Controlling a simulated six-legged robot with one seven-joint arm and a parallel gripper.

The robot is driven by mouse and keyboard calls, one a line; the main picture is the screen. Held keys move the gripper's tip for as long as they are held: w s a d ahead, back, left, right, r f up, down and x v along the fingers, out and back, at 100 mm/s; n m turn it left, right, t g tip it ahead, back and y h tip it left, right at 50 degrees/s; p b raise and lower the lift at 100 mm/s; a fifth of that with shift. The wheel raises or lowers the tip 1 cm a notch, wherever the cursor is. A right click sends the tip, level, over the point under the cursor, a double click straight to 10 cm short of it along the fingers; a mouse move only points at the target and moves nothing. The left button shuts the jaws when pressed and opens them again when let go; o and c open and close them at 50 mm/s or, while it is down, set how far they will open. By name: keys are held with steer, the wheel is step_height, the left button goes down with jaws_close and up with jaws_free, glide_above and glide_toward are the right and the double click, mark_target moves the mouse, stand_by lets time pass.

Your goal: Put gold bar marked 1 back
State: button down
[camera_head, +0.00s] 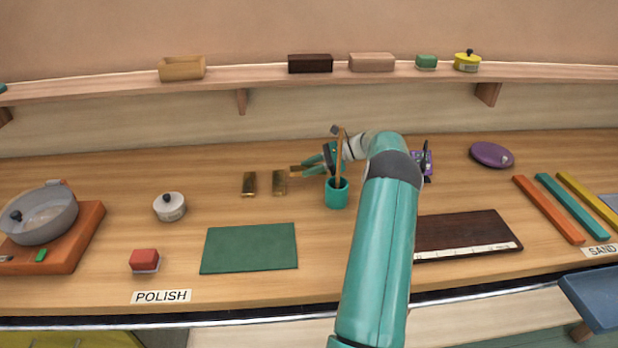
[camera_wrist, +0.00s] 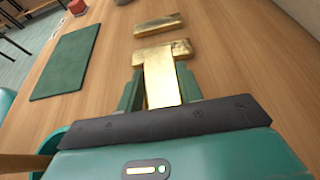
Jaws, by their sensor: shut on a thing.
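My gripper (camera_head: 308,166) is shut on a gold bar (camera_head: 298,169), pointing left over the table. In the wrist view, the held gold bar (camera_wrist: 159,84) sits between the two green fingers of my gripper (camera_wrist: 160,92). Its far end meets or overlaps a second gold bar (camera_wrist: 165,51) lying crosswise; I cannot tell whether they touch. A third gold bar (camera_wrist: 157,25) lies beyond. In the head view, the second gold bar (camera_head: 279,184) and third gold bar (camera_head: 249,185) lie side by side on the table. No number is readable on any bar.
A teal cup (camera_head: 337,194) holding a stick stands close beside my gripper. A green mat (camera_head: 249,248) lies in front of the bars. A white lidded pot (camera_head: 169,207) stands left, and a dark board (camera_head: 460,232) lies right. Bare table surrounds the bars' left side.

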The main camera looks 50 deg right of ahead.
mark_target(310, 182)
steer(key=shift+f, duration=1.85)
steer(key=shift+f, duration=0.15)
steer(key=c, duration=0.9)
jaws_free()
steer(key=shift+f, duration=0.1)
